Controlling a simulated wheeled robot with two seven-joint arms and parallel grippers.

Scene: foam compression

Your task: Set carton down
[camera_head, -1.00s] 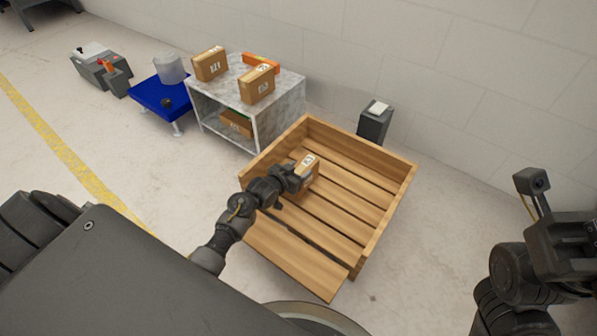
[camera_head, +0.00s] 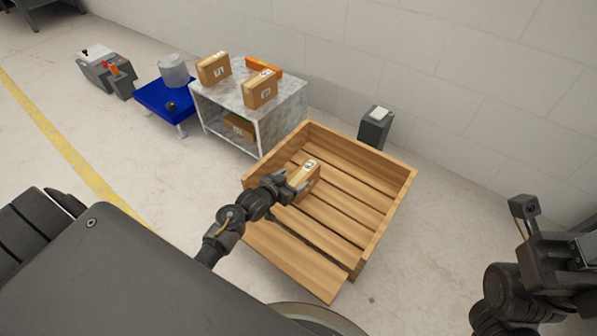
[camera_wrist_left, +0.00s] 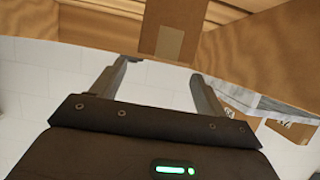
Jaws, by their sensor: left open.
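A brown carton (camera_head: 308,183) with a white label on top stands inside the wooden crate (camera_head: 385,215), toward its left side on the slatted floor. My left gripper (camera_head: 290,187) is at the carton's near left side. In the left wrist view the carton (camera_wrist_left: 120,30), with a tape strip, fills the top middle. The open fingers of my left gripper (camera_wrist_left: 162,72) show below its edge, with a gap between them. I cannot tell whether a finger touches the carton. Part of my right arm shows at the right edge of the head view, but its fingers do not.
A marble-patterned shelf unit (camera_head: 225,110) with several cartons and an orange box (camera_head: 263,66) stands behind the crate. A blue stand (camera_head: 165,98) is to its left. A dark grey post (camera_head: 374,130) stands behind the crate. Slatted floor right of the carton is clear.

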